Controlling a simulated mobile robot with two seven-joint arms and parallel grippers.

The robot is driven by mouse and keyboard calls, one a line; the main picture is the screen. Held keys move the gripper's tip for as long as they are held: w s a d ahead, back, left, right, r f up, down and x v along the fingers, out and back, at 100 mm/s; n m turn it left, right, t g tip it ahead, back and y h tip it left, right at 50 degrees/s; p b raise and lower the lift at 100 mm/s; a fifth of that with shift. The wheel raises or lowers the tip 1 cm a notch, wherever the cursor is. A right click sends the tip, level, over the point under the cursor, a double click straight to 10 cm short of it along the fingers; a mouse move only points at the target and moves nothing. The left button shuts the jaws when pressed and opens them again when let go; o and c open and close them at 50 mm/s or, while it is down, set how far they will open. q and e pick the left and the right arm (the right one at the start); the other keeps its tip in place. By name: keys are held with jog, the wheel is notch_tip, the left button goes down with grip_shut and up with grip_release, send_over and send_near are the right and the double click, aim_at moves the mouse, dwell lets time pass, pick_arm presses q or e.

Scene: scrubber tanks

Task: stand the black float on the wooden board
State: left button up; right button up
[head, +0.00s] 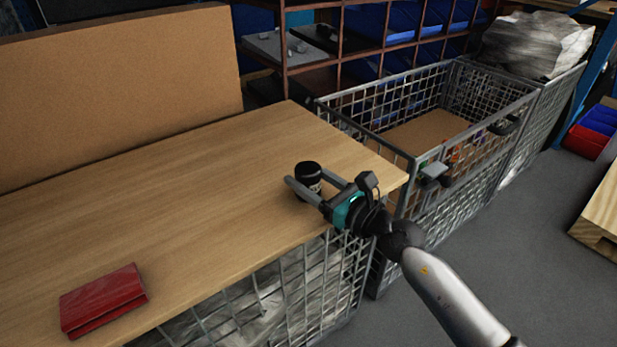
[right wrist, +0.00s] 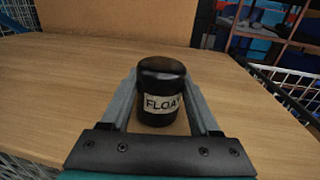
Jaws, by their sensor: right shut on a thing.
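The black float (head: 308,172) is a short dark cylinder with a pale label, upright at the right end of the wooden board (head: 190,190). My right gripper (head: 309,183) is shut on it, one finger on each side. In the right wrist view the float (right wrist: 161,82) stands upright between the fingers, its label reading "FLOA" with the rest cut off by the curve. Its base is at or very near the board (right wrist: 70,80); I cannot tell whether it touches. My left gripper is not in view.
A red wallet-like object (head: 104,298) lies on the board at the front left. A brown panel (head: 110,90) stands along the back. A wire cage (head: 480,140) is beyond the right end. The middle of the board is clear.

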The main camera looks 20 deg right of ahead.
jog(key=o, duration=1.4)
jog(key=shift+f, duration=0.1)
jog(key=shift+c, duration=0.2)
